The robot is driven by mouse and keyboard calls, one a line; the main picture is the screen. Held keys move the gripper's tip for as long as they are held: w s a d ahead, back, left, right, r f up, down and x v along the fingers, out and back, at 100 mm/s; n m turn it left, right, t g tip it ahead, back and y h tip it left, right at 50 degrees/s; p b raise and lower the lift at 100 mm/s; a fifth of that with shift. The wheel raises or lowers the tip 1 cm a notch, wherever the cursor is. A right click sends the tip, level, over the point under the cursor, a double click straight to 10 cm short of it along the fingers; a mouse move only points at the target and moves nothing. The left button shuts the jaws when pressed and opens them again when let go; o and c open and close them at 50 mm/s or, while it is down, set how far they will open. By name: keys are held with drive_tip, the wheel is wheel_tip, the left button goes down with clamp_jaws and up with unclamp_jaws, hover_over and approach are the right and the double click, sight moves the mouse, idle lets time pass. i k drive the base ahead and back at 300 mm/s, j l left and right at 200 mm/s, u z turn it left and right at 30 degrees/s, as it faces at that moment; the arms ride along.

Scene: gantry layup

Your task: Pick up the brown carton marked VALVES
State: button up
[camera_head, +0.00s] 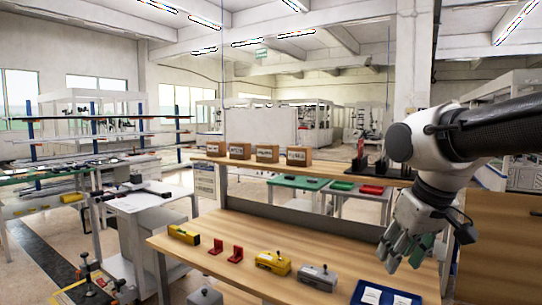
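Several brown cartons with white labels stand in a row on the raised wooden shelf (335,171) behind the workbench. They are the far left carton (214,149), the second carton (239,150), the third carton (267,154) and the right carton (298,157). The label print is too small to read surely, so I cannot tell which is marked VALVES. My gripper (402,258) points down over the right side of the bench, to the right of and lower in the picture than the cartons. It is apart from them. Its finger opening is not clear.
A black rack (379,163) stands on the shelf, right of the cartons.

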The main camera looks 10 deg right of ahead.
sight(269, 154)
drive_tip(key=i+j+z, duration=0.1)
drive_tip(key=z, duration=0.35)
drive_tip(key=i+j+z, duration=0.1)
drive_tip(key=j+z, duration=0.15)
drive_tip(key=z, duration=0.15)
drive_tip(key=i+j+z, duration=0.2)
drive_tip(key=j, duration=0.3)
drive_tip(key=i+j+z, duration=0.2)
drive_tip(key=j, duration=0.3)
drive_tip(key=j+z, duration=0.2)
drive_tip(key=j, duration=0.35)
